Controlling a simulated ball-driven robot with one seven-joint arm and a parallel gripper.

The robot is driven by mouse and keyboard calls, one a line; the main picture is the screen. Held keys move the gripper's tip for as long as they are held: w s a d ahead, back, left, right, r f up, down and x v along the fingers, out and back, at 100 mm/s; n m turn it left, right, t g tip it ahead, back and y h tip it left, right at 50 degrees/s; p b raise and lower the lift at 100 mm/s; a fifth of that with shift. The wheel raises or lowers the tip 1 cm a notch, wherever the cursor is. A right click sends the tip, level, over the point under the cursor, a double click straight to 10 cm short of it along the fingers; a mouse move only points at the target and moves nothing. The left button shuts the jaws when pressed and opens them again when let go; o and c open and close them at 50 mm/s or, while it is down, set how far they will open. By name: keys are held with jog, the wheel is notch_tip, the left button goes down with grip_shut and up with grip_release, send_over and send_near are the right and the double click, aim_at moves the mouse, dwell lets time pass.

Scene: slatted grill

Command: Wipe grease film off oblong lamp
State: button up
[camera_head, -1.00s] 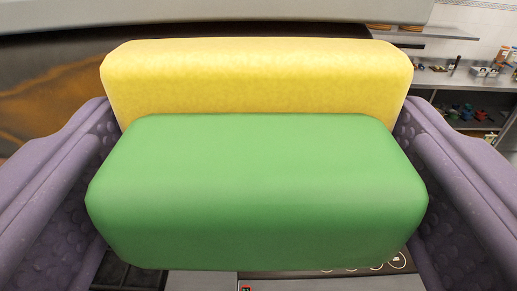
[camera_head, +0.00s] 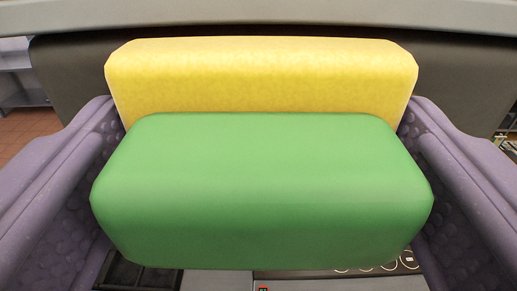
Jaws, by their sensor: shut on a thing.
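A two-layer sponge block, green in front and yellow behind (camera_head: 262,185), fills the middle of the view. My gripper (camera_head: 261,105) has its purple, bumpy fingers shut on the sponge's left and right ends. A dark grey panel (camera_head: 75,75) spans behind the sponge under a pale edge. It may be the oblong lamp, but I cannot tell for sure. The sponge hides its middle. No brown film shows on its visible parts. I cannot tell whether the sponge touches it.
A long light grey edge (camera_head: 260,15) crosses the top. Below the sponge show a dark slatted or gridded part (camera_head: 135,275) and a panel with round markings (camera_head: 375,265). Reddish floor tiles (camera_head: 25,128) and grey shelving (camera_head: 18,85) lie at the left.

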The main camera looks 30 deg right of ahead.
aim_at(458, 115)
jog(key=shift+w+a, duration=1.6)
jog(key=shift+a, duration=0.95)
jog(key=shift+s+d+f+b, duration=0.1)
jog(key=shift+s+d+b, duration=0.3)
jog(key=shift+s+d, duration=0.45)
jog(key=shift+s+d+b, duration=0.4)
jog(key=shift+d, duration=0.8)
jog(key=shift+s+d+b, duration=0.4)
jog(key=shift+s+d, duration=0.4)
jog(key=shift+d, duration=0.5)
jog(key=shift+s+d+b, duration=0.35)
jog(key=shift+s+d, duration=0.45)
jog(key=shift+d, duration=0.55)
jog(key=shift+s+d+b, duration=0.4)
jog(key=shift+s+d, duration=0.4)
jog(key=shift+d, duration=0.5)
jog(key=shift+a, duration=0.1)
jog(key=shift+b+v, duration=0.95)
jog(key=shift+v, duration=1.95)
jog(key=shift+s, duration=0.1)
jog(key=v, duration=0.2)
jog(key=shift+s+a+b, duration=0.15)
jog(key=shift+s+b, duration=0.2)
jog(key=shift+b, duration=0.05)
